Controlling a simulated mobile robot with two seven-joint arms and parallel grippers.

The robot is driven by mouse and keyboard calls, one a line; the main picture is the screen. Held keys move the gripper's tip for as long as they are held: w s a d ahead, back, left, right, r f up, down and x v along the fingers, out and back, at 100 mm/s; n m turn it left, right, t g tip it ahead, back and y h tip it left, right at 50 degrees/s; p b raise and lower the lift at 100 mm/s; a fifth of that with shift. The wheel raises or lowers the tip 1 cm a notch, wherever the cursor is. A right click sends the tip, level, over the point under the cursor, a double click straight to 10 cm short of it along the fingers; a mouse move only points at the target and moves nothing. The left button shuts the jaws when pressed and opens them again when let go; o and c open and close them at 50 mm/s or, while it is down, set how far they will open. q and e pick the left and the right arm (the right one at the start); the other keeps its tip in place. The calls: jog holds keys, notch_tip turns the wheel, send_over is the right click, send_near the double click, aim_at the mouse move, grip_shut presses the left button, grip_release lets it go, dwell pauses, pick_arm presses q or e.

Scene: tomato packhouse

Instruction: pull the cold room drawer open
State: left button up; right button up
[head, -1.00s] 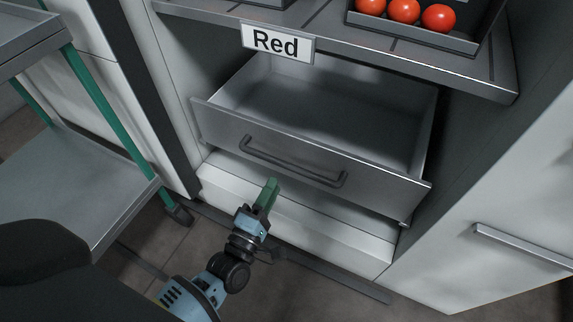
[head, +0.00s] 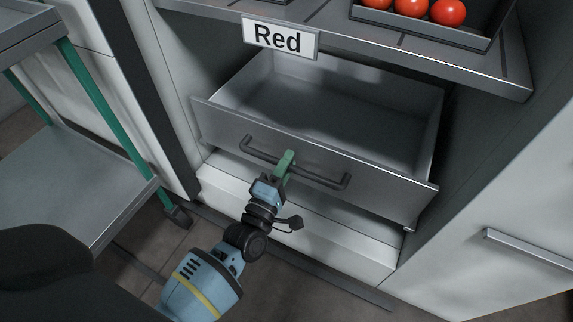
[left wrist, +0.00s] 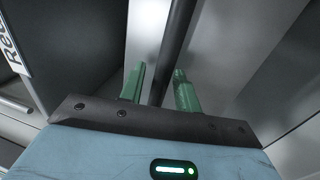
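The cold room drawer (head: 224,125) is a grey metal drawer below the shelf with the "Red" sign. It stands part way out, and its inside looks empty. Its dark bar handle (head: 327,182) runs across the front and also shows in the left wrist view (left wrist: 176,40). My left gripper (head: 287,160) is at the handle, left of its middle. In the left wrist view its two green fingers (left wrist: 160,85) are apart, one on each side of the bar, with a visible gap on the left side. My right gripper is not in view.
A "Red" sign (head: 280,38) hangs on the shelf edge (head: 440,72) above the drawer. A dark tray (head: 420,33) of tomatoes sits on that shelf. A trolley with green posts (head: 105,105) stands at the left. A white cabinet front with a bar handle (head: 525,247) is at the right.

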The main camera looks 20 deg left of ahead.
pick_arm(q)
grip_shut()
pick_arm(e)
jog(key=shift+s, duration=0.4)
